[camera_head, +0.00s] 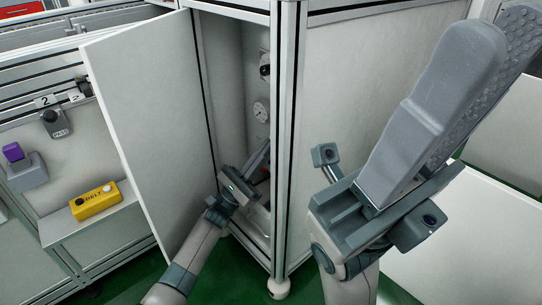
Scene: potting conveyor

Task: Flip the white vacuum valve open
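The cabinet (223,60) stands open, with a pale inner panel. A round gauge (261,110) and a dark knob-like fitting (265,70) show on that panel. I cannot make out the white vacuum valve for certain; the lower inside is partly hidden by my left gripper and the corner post. My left gripper (259,157) reaches into the opening below the gauge, its fingers pointing up and right; its finger gap is unclear. My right gripper (465,85) is close to the camera, outside the cabinet, fingers up. A textured inner pad shows behind its nearer finger, so it looks open and empty.
The cabinet door (150,120) is swung out to the left of my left arm. The metal corner post (285,140) stands right of the opening. A yellow BELT box (96,202) and a purple-topped button box (25,168) are at left. Green floor shows below.

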